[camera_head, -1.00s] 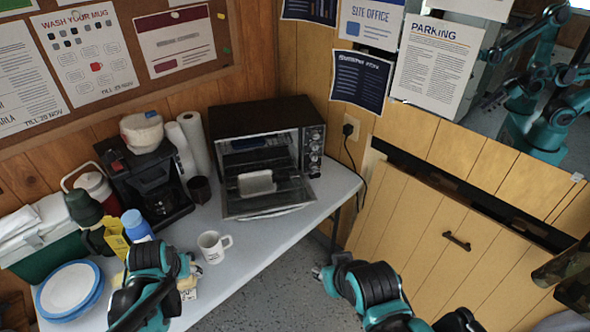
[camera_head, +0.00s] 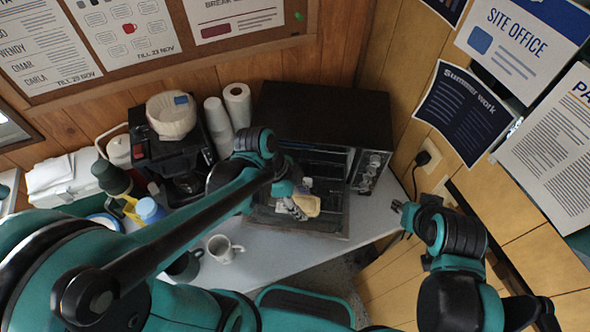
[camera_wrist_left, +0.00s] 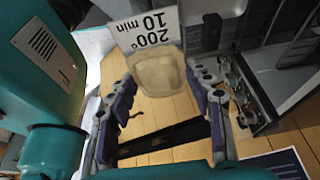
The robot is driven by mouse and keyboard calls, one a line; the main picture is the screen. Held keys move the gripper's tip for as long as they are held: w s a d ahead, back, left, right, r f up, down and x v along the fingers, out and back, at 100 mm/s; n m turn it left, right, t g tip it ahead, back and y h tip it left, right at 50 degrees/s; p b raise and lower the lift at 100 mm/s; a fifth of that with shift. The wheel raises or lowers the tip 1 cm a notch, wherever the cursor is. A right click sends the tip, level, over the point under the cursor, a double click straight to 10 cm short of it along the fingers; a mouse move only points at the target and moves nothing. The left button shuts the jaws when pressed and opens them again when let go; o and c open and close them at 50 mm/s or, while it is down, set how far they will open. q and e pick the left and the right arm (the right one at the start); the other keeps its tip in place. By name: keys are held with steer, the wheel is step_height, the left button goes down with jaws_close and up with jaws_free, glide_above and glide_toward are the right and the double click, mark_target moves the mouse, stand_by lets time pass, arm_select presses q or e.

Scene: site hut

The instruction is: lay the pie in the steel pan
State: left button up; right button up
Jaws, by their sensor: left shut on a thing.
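The pie (camera_head: 306,205) is a pale tan, rounded block in front of the toaster oven's open mouth. In the left wrist view the pie (camera_wrist_left: 157,74) sits between the two fingertips of my left gripper (camera_wrist_left: 160,88), which is shut on it. In the head view my left gripper (camera_head: 294,208) is partly hidden by its own arm. I cannot make out the steel pan clearly; the oven's inside is dark and partly covered by my arm. My right gripper (camera_head: 398,207) is empty-looking, right of the oven, its fingers too small to judge.
The black toaster oven (camera_head: 320,115) stands open at the back corner. A white card reading "200° 10 min" (camera_wrist_left: 146,28) is beyond the pie. A white mug (camera_head: 223,249) stands near the table's front.

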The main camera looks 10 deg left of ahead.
arm_select(q)
steer(key=w+a+f+b, duration=0.1)
steer(key=w+f, duration=0.1)
steer(key=w, duration=0.1)
steer(key=w+a+f+b, duration=0.1)
steer(key=w+a+f, duration=0.1)
steer(key=w, duration=0.1)
steer(key=w+a+f+b, duration=0.2)
steer(key=shift+w+a+f, duration=0.2)
steer(key=shift+w+a, duration=0.05)
steer(key=shift+w, duration=0.15)
steer(key=shift+w+a+f, duration=0.25)
steer(key=shift+w+a, duration=0.1)
steer(key=shift+w, duration=0.05)
step_height(320, 180, down, 4)
steer(key=shift+f+b, duration=0.1)
steer(key=shift+b, duration=0.85)
steer(key=o, duration=1.2)
steer(key=shift+o, duration=0.2)
